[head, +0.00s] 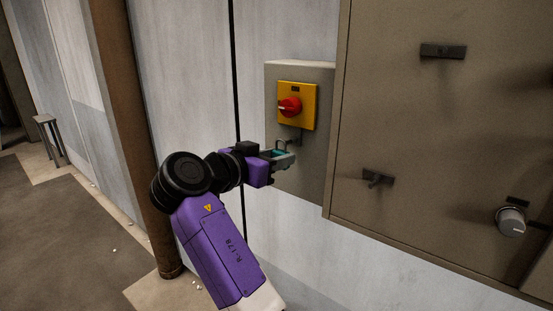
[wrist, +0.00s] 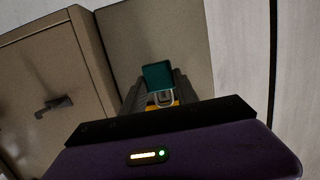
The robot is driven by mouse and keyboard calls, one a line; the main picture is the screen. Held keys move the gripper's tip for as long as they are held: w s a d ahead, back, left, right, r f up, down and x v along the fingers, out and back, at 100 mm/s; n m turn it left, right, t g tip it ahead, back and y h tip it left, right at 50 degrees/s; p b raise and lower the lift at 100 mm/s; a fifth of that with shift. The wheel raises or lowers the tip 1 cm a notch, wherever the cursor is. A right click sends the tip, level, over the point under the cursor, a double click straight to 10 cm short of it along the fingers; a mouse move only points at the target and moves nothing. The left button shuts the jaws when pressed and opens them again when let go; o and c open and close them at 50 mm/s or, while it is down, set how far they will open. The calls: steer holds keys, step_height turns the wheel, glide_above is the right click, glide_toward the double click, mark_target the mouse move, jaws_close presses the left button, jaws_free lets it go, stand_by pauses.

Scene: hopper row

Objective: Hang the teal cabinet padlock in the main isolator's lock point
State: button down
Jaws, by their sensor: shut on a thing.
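The main isolator is a grey box (head: 272,100) on the wall with a yellow plate (head: 308,92) and a red rotary knob (head: 289,106). A small dark fitting below the plate may be the lock point, but it is too small to tell. My gripper (head: 282,157) is just below the plate, in front of the box. It is shut on the teal padlock (wrist: 157,75), whose body sits between the dark fingers. I cannot tell whether the shackle touches the lock point.
A large brown-grey cabinet (head: 420,120) stands out close to the right of the isolator, with dark handles (head: 443,51) and a round grey knob (head: 511,221). A brown post (head: 135,130) stands to the left. A stool (head: 46,122) is far left on open floor.

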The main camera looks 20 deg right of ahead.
steer(key=shift+d, duration=0.1)
steer(key=shift+r+b+x, duration=0.15)
steer(key=shift+b+x, duration=0.1)
steer(key=shift+x, duration=0.4)
steer(key=shift+r+b+x, duration=0.1)
steer(key=shift+b+x, duration=0.1)
steer(key=shift+x, duration=0.45)
steer(key=shift+w, duration=0.1)
steer(key=shift+f, duration=0.15)
steer(key=shift+f+b, duration=0.2)
steer(key=shift+b, duration=0.15)
steer(key=c, duration=0.9)
jaws_free()
steer(key=shift+o, duration=0.2)
